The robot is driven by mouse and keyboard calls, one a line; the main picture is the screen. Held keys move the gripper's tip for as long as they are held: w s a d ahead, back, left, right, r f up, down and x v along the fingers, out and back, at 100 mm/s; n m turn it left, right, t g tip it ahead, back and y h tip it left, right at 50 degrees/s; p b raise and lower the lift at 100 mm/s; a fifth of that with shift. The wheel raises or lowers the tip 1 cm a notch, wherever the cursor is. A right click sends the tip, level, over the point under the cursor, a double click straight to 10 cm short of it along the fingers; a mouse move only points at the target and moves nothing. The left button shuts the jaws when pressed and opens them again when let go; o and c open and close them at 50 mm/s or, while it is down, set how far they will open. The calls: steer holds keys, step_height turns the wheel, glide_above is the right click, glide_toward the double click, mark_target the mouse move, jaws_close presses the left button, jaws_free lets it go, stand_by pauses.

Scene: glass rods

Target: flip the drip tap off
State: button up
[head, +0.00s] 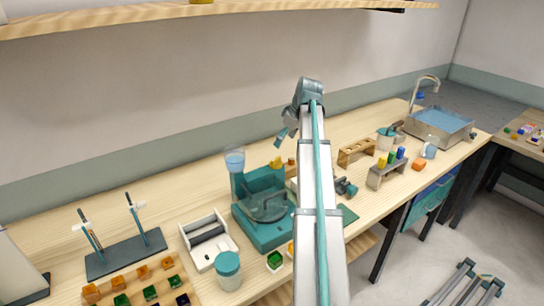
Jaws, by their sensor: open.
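A teal machine (262,231) stands on the bench in the middle of the head view. A clear cup of blue liquid (235,161) sits on its upright column. A small yellow piece (276,163) shows at the top of the machine; I cannot tell whether it is the drip tap's lever, or its position. My gripper (281,138) hangs from the bent end of my arm, above and behind the machine, apart from it. It looks open and empty, though its fingers are small in view. My arm hides the machine's right side.
A white-and-black device (208,240) and a teal-lidded jar (228,269) stand left of the machine. Two rod stands (126,254) are farther left. Wooden rack (356,151), grey block (387,172) and sink (440,126) lie right. A shelf (140,15) runs overhead.

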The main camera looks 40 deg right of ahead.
mark_target(276, 158)
steer(key=p+x, duration=0.2)
steer(key=x, duration=0.8)
steer(key=shift+d+f+p, duration=0.15)
steer(key=shift+f+p, duration=0.1)
steer(key=shift+p, duration=0.1)
steer(key=shift+c, duration=0.4)
